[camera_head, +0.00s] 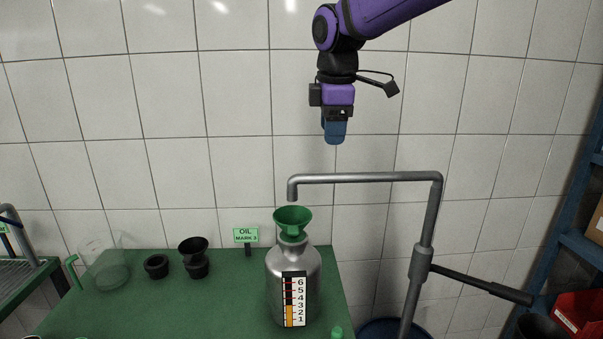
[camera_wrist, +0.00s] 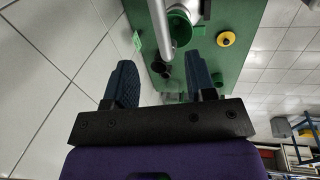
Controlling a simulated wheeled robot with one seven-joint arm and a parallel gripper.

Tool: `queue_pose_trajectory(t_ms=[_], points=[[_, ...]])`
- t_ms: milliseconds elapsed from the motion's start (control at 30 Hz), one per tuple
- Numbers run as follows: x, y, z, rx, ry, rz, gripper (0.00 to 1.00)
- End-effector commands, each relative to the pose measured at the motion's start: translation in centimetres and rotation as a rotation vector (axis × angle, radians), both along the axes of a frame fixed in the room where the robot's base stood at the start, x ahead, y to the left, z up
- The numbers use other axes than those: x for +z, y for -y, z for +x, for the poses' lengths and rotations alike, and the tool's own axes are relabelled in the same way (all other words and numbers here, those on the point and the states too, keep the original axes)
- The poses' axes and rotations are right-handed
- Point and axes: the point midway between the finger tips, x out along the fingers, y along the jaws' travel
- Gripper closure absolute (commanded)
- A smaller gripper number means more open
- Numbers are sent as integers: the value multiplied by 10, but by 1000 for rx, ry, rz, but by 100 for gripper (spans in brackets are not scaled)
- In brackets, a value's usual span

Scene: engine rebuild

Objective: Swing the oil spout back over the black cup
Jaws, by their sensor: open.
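The grey oil spout (camera_head: 365,177) is a horizontal pipe on an upright post, with its bent-down tip above a green funnel (camera_head: 292,217). The funnel sits in the neck of a metal bottle (camera_head: 292,258) with a level scale. To the left on the green table are a low black cup (camera_head: 157,266) and a black funnel (camera_head: 193,245) on a second black cup (camera_head: 197,268). My gripper (camera_head: 334,140) hangs above the spout, apart from it. In the wrist view my gripper (camera_wrist: 163,78) is open and empty, and the spout pipe (camera_wrist: 161,30) shows between its fingers.
A black handle bar (camera_head: 482,286) sticks out right from the spout post. A clear beaker (camera_head: 105,265) and an OIL MARK 3 sign (camera_head: 246,236) stand on the table (camera_head: 225,305). A blue rack (camera_head: 575,225) is at the right. A tiled wall is behind.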

Motion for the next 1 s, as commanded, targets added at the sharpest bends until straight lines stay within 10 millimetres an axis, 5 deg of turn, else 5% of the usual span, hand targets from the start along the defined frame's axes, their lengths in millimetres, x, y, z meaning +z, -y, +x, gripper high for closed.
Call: queue_pose_trajectory(t_ms=[167, 700, 1000], points=[[-11, -3, 4, 14, -5, -6, 49], [-94, -3, 19, 11, -4, -4, 49], [-107, -2, 22, 10, -2, -4, 49]])
